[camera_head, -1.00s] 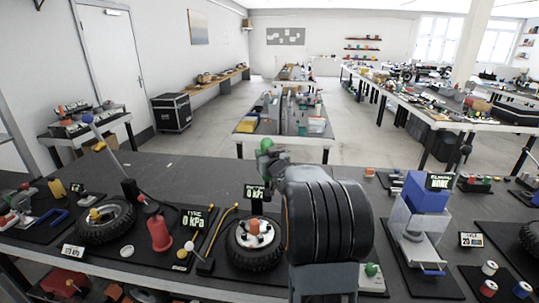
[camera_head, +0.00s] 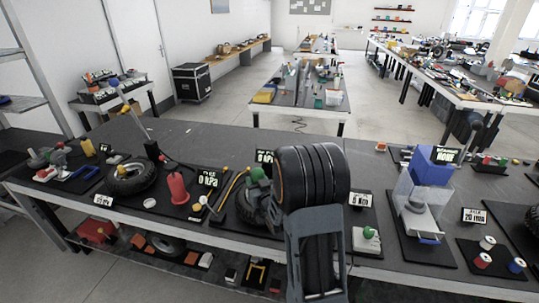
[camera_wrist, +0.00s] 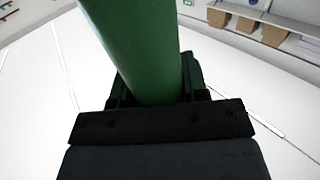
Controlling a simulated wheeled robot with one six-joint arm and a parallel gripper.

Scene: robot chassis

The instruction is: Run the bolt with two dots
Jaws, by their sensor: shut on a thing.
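My gripper (camera_wrist: 155,100) is shut on a thick green rounded thing (camera_wrist: 135,45), which rises out of the top of the wrist view. In the head view a green piece (camera_head: 259,174) shows just left of my dark arm, mostly hidden behind it. A small light block with a green knob (camera_head: 369,233) stands on a dark mat to the right of my arm, by a "5 Nm" sign (camera_head: 361,199). I cannot make out dots on any bolt at this size.
The bench (camera_head: 190,140) also holds a tyre with a yellow hose (camera_head: 250,205), a red cone-like thing (camera_head: 178,188), another tyre (camera_head: 130,178) and a blue-topped press (camera_head: 428,170). A shelf below holds several loose parts. Bare bench top lies along the back.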

